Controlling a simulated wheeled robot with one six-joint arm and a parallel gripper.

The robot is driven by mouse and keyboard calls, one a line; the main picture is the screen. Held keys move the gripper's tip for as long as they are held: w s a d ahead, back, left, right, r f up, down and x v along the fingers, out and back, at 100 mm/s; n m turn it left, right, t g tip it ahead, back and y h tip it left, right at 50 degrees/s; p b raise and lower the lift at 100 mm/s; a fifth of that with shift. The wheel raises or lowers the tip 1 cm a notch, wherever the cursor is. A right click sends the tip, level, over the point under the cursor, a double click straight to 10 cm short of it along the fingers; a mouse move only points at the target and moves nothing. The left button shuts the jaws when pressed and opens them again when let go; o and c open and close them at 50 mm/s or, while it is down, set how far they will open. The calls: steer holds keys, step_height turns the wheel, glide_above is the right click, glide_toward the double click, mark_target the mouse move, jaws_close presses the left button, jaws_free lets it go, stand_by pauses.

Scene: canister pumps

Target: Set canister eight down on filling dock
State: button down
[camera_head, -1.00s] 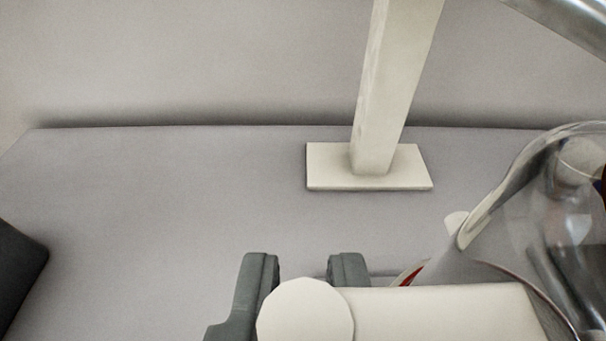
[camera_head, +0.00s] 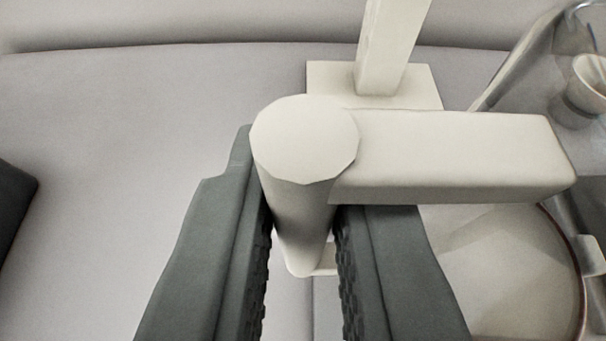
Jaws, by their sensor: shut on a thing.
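My gripper (camera_head: 302,225) is shut on a cream upright handle (camera_head: 303,140) with a round top, one dark grey jaw on each side. A thick cream bar (camera_head: 460,150) runs right from the handle's top. A clear, glass-like vessel (camera_head: 545,75) stands at the right edge, partly cut off. It looks to be the canister that the handle belongs to, but the join is not clear and no number shows. I cannot make out the filling dock for certain.
A cream post (camera_head: 395,45) rises from a flat base plate (camera_head: 325,83) behind the handle. A pale round surface (camera_head: 510,265) with a dark reddish rim lies at lower right. A dark block (camera_head: 12,215) is at the left edge. The grey surface (camera_head: 120,130) at left is clear.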

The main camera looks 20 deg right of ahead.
mark_target(300, 272)
steer(key=shift+f, duration=4.1)
steer(key=c, duration=1.3)
jaws_free()
steer(key=shift+s, duration=0.1)
steer(key=v, duration=1.7)
steer(key=shift+r, duration=0.1)
steer(key=shift+s, duration=0.1)
